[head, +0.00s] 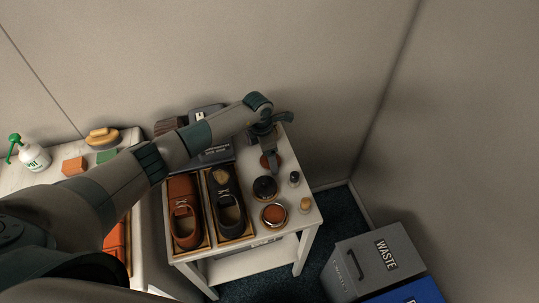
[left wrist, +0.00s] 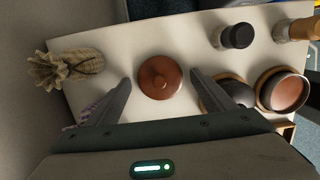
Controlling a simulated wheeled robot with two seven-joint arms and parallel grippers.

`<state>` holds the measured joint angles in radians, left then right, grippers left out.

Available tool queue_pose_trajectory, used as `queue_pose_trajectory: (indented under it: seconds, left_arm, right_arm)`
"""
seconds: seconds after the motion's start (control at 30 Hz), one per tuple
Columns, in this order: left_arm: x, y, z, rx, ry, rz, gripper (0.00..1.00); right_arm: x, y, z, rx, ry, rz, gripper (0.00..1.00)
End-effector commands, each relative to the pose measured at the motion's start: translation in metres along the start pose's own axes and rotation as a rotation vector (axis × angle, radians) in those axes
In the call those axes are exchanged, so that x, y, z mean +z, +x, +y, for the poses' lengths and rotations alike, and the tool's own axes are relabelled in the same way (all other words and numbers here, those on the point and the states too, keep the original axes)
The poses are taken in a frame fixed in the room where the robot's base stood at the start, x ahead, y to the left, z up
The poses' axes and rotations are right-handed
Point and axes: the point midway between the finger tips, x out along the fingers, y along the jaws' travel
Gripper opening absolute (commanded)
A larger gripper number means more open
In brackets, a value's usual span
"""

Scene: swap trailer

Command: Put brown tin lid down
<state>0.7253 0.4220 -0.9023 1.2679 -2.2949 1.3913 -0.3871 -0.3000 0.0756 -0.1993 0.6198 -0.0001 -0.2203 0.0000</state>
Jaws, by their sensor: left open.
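The brown tin lid (left wrist: 160,77), round with a small knob, appears to lie flat on the white table top (left wrist: 190,45). In the head view the lid (head: 271,161) is partly covered by my left gripper (head: 270,153). In the left wrist view my left gripper (left wrist: 159,84) is open, with one finger on each side of the lid and a gap at both sides. The open brown tin (head: 273,214) stands near the table's front; it also shows in the left wrist view (left wrist: 283,90). My right gripper is not in view.
A black tin (head: 265,187) sits between lid and brown tin. Small bottles (head: 294,178) (head: 305,204) stand along the right edge. Brown (head: 184,205) and black (head: 228,205) shoes are at left. A cloth bag (left wrist: 65,68) lies beside the lid. A waste bin (head: 375,260) stands right.

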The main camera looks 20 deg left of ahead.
Motion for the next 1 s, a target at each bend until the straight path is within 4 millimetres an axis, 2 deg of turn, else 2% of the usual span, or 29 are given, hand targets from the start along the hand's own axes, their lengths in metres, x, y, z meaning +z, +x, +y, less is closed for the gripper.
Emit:
queue_pose_trajectory:
  seconds: [0.1,0.27,0.7,0.9,1.0]
  left_arm:
    - [0.001,-0.004,0.0,-0.001,0.0,0.0,0.76]
    - [0.001,-0.017,0.001,0.002,0.0,-0.002,0.76]
    - [0.0,-0.092,0.001,0.003,0.002,-0.002,0.76]
    - [0.001,-0.115,0.0,0.001,0.001,-0.001,0.76]
    - [0.0,-0.12,0.0,0.001,0.0,0.0,0.76]
  right_arm:
    - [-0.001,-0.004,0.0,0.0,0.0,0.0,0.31]
    - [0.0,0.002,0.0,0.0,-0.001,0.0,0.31]
    - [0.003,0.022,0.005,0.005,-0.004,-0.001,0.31]
    - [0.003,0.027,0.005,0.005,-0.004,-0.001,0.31]
    - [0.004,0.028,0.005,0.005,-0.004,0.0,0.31]
